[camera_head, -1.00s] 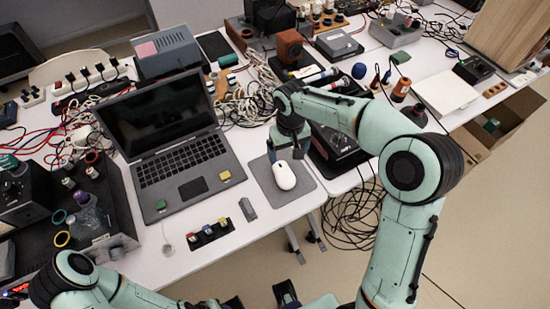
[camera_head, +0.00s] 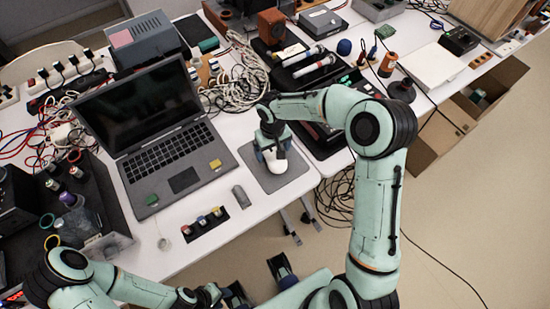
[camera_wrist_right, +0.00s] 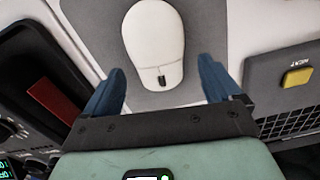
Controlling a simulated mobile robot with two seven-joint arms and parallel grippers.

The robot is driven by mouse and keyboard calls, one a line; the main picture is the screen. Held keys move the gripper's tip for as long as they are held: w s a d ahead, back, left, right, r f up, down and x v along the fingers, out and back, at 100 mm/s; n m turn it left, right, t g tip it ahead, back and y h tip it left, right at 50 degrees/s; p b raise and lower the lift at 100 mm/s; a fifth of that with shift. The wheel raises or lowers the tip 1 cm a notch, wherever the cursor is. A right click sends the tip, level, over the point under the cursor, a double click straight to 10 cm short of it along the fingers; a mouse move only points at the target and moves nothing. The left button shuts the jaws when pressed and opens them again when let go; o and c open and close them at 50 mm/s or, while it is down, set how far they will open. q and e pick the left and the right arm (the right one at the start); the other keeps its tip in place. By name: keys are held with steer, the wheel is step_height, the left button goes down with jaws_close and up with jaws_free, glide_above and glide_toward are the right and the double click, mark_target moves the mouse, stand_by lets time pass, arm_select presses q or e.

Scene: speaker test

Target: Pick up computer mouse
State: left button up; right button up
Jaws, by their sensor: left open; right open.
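A white computer mouse (camera_head: 269,180) lies on a grey mouse pad (camera_head: 293,182) to the right of the laptop. My right gripper (camera_head: 271,158) is above the pad at the mouse's far end, fingers pointing down and partly covering it. In the right wrist view the mouse (camera_wrist_right: 154,48) shows between and beyond the spread blue fingertips (camera_wrist_right: 162,72), with a gap on both sides. The right gripper is open and holds nothing. My left gripper (camera_head: 212,293) is low at the bottom edge, away from the mouse; its fingers are hard to make out.
An open laptop (camera_head: 150,130) stands left of the pad. A small grey object (camera_head: 242,196) and a dark tray of coloured pieces (camera_head: 206,224) lie in front. A black device (camera_head: 325,140) and tangled cables (camera_head: 235,85) are close behind. The table's front edge is near the pad.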

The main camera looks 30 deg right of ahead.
step_height(320, 180, down, 2)
steer(key=shift+f, duration=0.1)
steer(key=c, duration=1.2)
steer(key=shift+o, duration=0.2)
steer(key=shift+r, duration=0.2)
